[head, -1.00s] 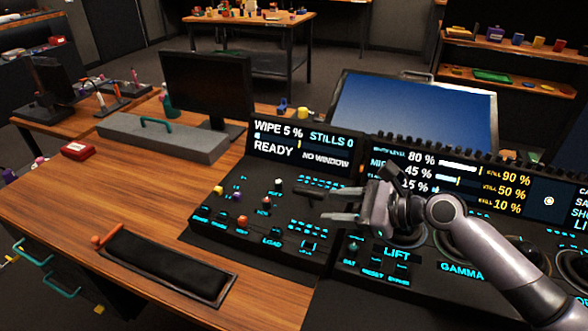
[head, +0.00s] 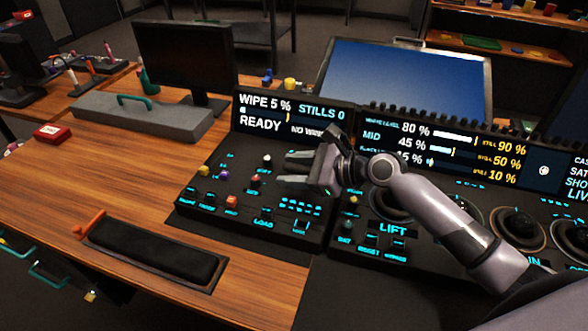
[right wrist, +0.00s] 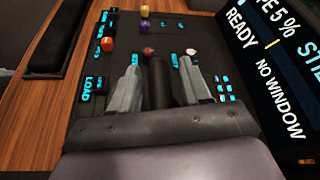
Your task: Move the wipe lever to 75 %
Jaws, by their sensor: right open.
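The panel screen (head: 290,118) reads WIPE 5 %, STILLS 0, READY and NO WINDOW. My right gripper (head: 288,168) is open above the left part of the black control panel (head: 215,213), just in front of that screen. In the right wrist view, its two grey fingers (right wrist: 161,62) stand on either side of a dark bar (right wrist: 157,82), which looks like the wipe lever. I cannot tell whether the fingers touch it. In the head view the gripper mostly hides this bar. My left gripper is not in view.
A white-topped knob (head: 267,158) and a red-topped one (head: 255,179) stand close to the fingers. An orange button (head: 231,201) and a yellow one (head: 204,171) are further left. A grey box (head: 145,122) and dark monitor (head: 185,62) stand behind.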

